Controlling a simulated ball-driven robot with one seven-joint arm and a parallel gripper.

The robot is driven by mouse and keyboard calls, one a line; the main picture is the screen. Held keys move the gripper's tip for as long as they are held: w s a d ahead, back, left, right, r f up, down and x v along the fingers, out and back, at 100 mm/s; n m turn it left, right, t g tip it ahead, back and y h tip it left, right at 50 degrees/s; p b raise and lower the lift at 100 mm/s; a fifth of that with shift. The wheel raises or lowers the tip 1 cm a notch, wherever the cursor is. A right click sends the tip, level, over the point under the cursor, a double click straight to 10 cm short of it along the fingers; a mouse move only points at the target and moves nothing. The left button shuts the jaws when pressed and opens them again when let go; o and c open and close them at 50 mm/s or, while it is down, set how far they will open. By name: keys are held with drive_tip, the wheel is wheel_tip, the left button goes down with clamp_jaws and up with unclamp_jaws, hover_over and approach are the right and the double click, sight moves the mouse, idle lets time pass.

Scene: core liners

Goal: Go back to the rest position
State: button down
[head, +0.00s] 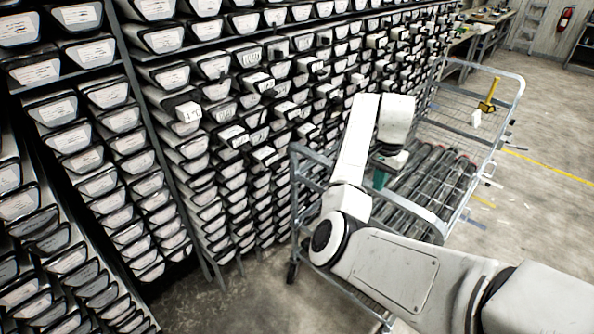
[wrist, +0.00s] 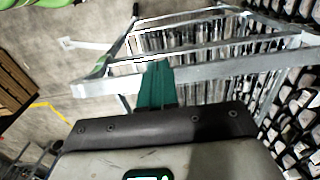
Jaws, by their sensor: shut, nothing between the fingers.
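My gripper (head: 379,180) shows in the head view as a small green tip below the white wrist, above the near part of the cart. In the wrist view my gripper (wrist: 157,62) is a pair of green fingers, shut with nothing between them. The fingertips appear in front of the cart's grey metal frame; I cannot tell how close they are. My white arm reaches in from the lower right of the head view and bends up at the elbow. Dark core liners (head: 428,180) lie side by side on the cart (head: 521,82), partly hidden by my arm.
A tall rack (head: 128,62) of labelled liner ends fills the left. A yellow-handled tool (head: 489,95) and a small white object (head: 475,118) are at the cart's far end. Open concrete floor (head: 560,130) lies to the right. A fire extinguisher (head: 564,19) hangs at the back.

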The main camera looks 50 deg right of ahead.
drive_tip(key=s+a+f+n+h+b, duration=0.3)
drive_tip(key=a+f+n, duration=0.7)
drive_tip(key=a+f, duration=0.4)
drive_tip(key=s+a+f+n+y+b, duration=0.1)
drive_tip(key=s+a+n, duration=0.3)
drive_tip(key=a, duration=0.7)
drive_tip(key=s+a+f+n+t+y+b, duration=0.1)
drive_tip(key=s+a+f+n, duration=0.3)
drive_tip(key=a, duration=0.7)
drive_tip(key=shift+s+f+y, duration=0.15)
drive_tip(key=shift+s+y, duration=0.25)
drive_tip(key=shift+s, duration=0.15)
